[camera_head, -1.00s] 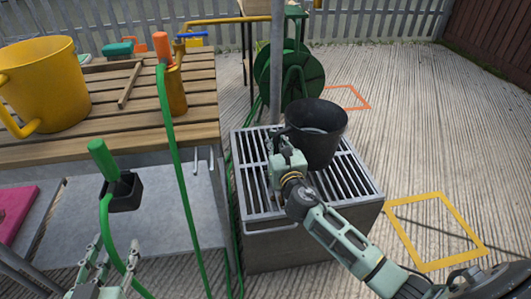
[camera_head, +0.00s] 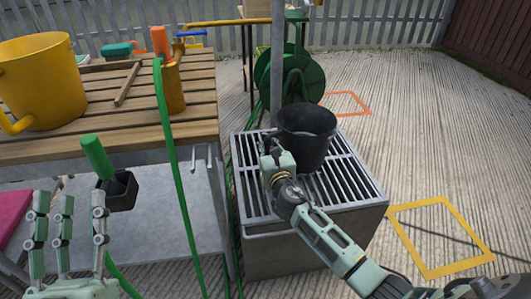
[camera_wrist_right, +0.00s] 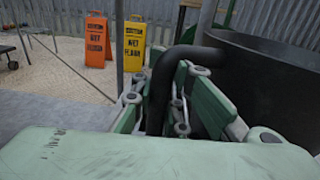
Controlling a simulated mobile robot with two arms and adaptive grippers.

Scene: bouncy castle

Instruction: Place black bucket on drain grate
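The black bucket (camera_head: 308,142) is upright over the back part of the drain grate (camera_head: 335,185), a slatted metal top on a grey box. Its base looks to be on or just above the slats; I cannot tell which. My right gripper (camera_head: 276,155) is at the bucket's left side, its fingers around the black handle (camera_wrist_right: 160,90) in the right wrist view. The bucket's dark wall (camera_wrist_right: 270,80) fills the right of that view. My left gripper (camera_head: 70,235) is open and empty at the lower left, fingers pointing up, away from the bucket.
A slatted wooden table (camera_head: 150,120) at left holds a yellow bucket (camera_head: 38,85) and an orange-handled hose nozzle. A green hose reel (camera_head: 290,75) and grey pole stand behind the grate.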

